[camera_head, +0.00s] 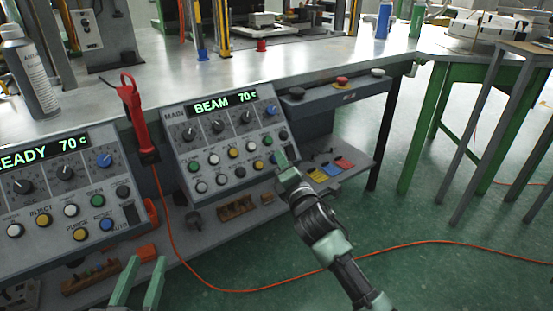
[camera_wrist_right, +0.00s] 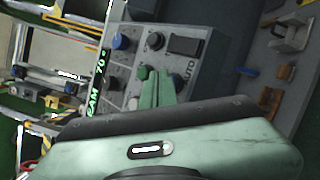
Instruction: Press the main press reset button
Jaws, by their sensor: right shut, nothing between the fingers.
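The MAIN press panel (camera_head: 222,128) stands tilted on the table's front edge, its display reading "BEAM 70c". It has rows of round buttons below several knobs. My right gripper (camera_head: 279,156) is shut and empty at the panel's lower right, over the lower button rows. Its fingertips hide part of that corner, where a bluish button seems to sit; I cannot tell whether they touch it. In the right wrist view the shut green fingers (camera_wrist_right: 157,88) lie beside a green button (camera_wrist_right: 143,72) and the AUTO label. My left gripper (camera_head: 147,262) is open and empty at the bottom.
A second panel (camera_head: 62,195) reading "READY" stands at the left, with its own blue RESET button (camera_head: 102,225). A red tool (camera_head: 130,97) hangs between the panels, with an orange cable on the floor.

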